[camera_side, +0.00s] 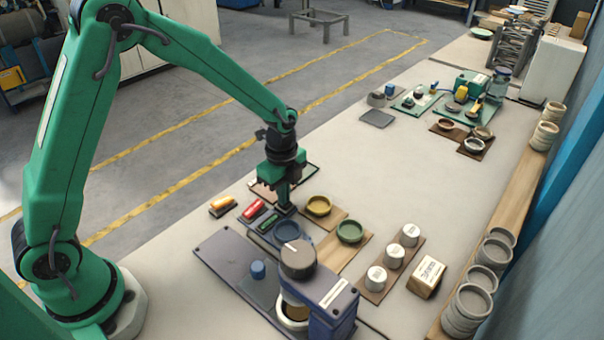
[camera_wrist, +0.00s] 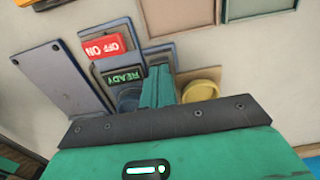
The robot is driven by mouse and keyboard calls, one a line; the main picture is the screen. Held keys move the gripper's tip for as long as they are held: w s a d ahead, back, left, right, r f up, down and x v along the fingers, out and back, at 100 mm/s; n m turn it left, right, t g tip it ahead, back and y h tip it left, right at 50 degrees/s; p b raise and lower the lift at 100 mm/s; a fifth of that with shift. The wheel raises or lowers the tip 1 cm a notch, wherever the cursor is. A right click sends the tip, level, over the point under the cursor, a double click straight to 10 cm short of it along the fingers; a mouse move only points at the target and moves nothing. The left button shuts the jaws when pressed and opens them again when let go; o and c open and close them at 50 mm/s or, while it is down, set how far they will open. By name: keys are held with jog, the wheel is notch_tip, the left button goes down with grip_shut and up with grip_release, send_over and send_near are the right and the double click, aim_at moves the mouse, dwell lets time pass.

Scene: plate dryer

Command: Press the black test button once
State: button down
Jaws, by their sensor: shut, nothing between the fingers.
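My green gripper (camera_side: 286,208) points down over the small control panels in the middle of the table. Its fingers are shut with nothing between them, and they also show in the wrist view (camera_wrist: 158,90). The tips are low, right beside the green READY display (camera_side: 268,222), which shows in the wrist view (camera_wrist: 123,78) just left of the fingers. I cannot make out the black test button in either view; the fingers cover the spot just beyond the display. Whether the tips touch anything is unclear.
A red OFF/ON switch (camera_side: 254,211) and an orange block (camera_side: 221,206) lie to the left. A blue bowl (camera_side: 290,231), a yellow bowl (camera_side: 319,206) and a green bowl (camera_side: 350,231) stand close by. A dark machine (camera_side: 299,258) stands in front.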

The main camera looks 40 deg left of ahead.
jog(key=shift+s+f, duration=0.1)
jog(key=shift+f, duration=1.05)
jog(key=shift+r, duration=0.1)
notch_tip(320, 180, up, 15)
jog(key=shift+w, duration=0.25)
dwell(0.5)
